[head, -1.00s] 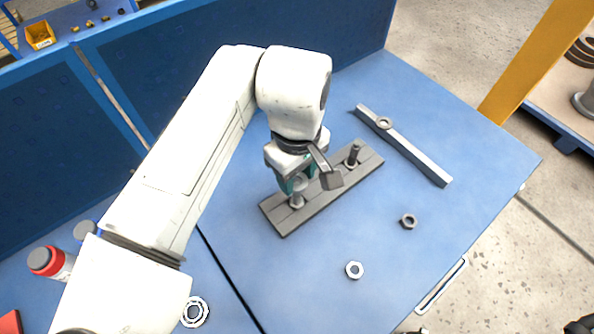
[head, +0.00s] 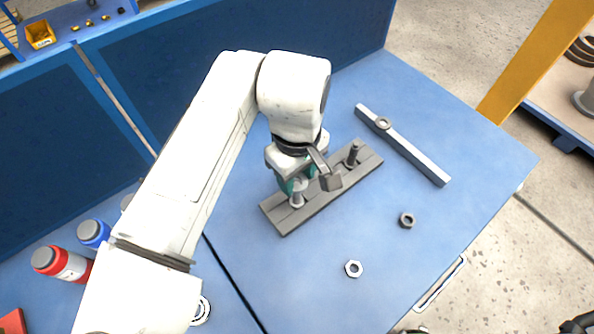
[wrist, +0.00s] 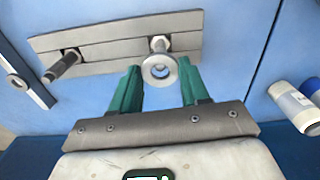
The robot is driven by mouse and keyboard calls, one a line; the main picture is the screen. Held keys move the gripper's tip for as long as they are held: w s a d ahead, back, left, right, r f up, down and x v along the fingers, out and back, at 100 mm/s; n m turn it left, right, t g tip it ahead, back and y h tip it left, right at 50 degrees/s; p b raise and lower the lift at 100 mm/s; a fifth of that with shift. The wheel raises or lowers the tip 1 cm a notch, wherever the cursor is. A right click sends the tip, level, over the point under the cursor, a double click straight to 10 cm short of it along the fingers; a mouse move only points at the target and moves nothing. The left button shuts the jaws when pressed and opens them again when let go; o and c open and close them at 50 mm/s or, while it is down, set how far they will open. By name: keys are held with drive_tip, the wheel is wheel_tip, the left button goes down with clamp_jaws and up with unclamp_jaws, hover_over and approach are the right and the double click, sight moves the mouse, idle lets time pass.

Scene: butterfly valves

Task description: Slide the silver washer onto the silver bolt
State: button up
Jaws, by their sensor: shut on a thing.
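The silver washer (wrist: 148,72) is a flat ring between the green fingertips of my gripper (wrist: 159,66) in the wrist view. My gripper (head: 299,186) is shut on it, low over the near end of the grey slotted plate. The silver bolt (wrist: 160,44) stands upright in that end of the plate, and its base shows just beyond the washer. The bolt also shows in the head view (head: 297,199), right below the fingers. The washer overlaps the bolt's upper part in the wrist view; I cannot tell whether it is around the shank or above the tip.
The grey plate (head: 320,205) also bears a dark bolt (head: 353,154). A silver nut (head: 354,268) and a dark nut (head: 407,220) lie to the right. A grey bar (head: 420,161) with a ring lies behind. Red (head: 62,263) and blue (head: 93,233) bottles stand at left.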

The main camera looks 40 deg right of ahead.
drive_tip(key=shift+f, duration=0.75)
idle(1.2)
drive_tip(key=o, duration=1.1)
drive_tip(key=shift+o, duration=0.2)
wheel_tip(320, 180, up, 11)
drive_tip(key=shift+b, duration=0.3)
drive_tip(key=shift+f, duration=0.1)
